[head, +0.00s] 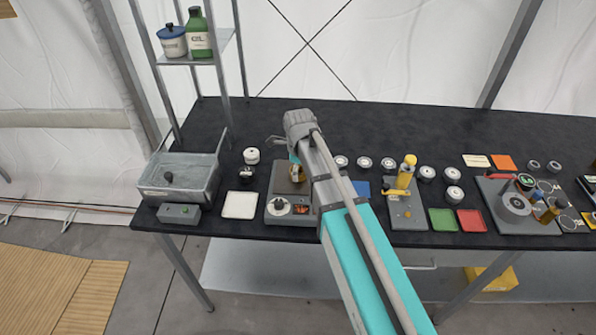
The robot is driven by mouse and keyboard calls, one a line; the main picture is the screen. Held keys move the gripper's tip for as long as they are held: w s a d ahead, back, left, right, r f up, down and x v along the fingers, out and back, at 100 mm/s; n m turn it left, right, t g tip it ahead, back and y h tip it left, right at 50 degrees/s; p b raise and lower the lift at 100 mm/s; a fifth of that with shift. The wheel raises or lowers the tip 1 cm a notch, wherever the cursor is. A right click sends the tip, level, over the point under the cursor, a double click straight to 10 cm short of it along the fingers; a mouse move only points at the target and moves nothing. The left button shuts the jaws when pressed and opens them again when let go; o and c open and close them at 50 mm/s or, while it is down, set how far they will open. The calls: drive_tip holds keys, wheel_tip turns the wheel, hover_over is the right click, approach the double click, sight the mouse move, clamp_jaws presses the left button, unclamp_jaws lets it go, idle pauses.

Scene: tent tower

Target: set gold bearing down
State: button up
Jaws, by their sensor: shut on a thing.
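The gold bearing (295,177) is a small gold-brown piece, partly visible beside my arm. My gripper (298,170) is mostly hidden behind my grey and teal arm, and is shut on the gold bearing. I cannot tell whether the bearing touches the plate.
Left of the device are a white square tray (240,205), small white-topped jars (251,156) and a metal basin (198,165). Right are a yellow-topped fixture (405,185), several round pieces, green (443,219) and red (473,220) trays. The back of the black table (400,125) is clear.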

drive_tip(key=shift+f, duration=0.15)
drive_tip(key=o, duration=1.1)
drive_tip(key=shift+o, duration=0.2)
drive_tip(key=shift+r, duration=0.2)
wheel_tip(320, 180, up, 12)
drive_tip(key=p, duration=1.2)
drive_tip(key=shift+d, duration=0.1)
